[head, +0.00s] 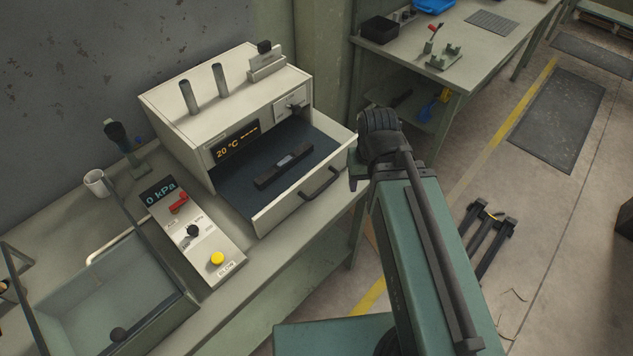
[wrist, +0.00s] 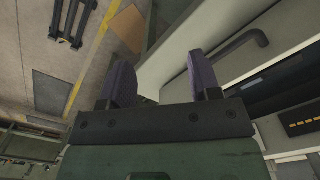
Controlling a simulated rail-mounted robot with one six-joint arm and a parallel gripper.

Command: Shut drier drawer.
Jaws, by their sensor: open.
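The drier (head: 225,90) is a cream box on the bench with a "20 °C" display. Its drawer (head: 300,205) stands open, pulled out toward the front, and has a dark handle (head: 320,184) on its front panel. A dark bar (head: 284,167) lies inside on the dark blue drawer floor. My gripper (head: 354,168) is at the right end of the drawer front. In the wrist view, my gripper (wrist: 163,78) has its two fingers apart, with a pale panel beyond them and the handle (wrist: 235,43) to the right. Whether a finger touches the drawer is unclear.
A control panel (head: 190,232) with a "0 kPa" display and yellow button stands left of the drawer. A glass-sided tank (head: 100,290) and white mug (head: 97,183) are further left. Another bench (head: 490,45) is at the back right.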

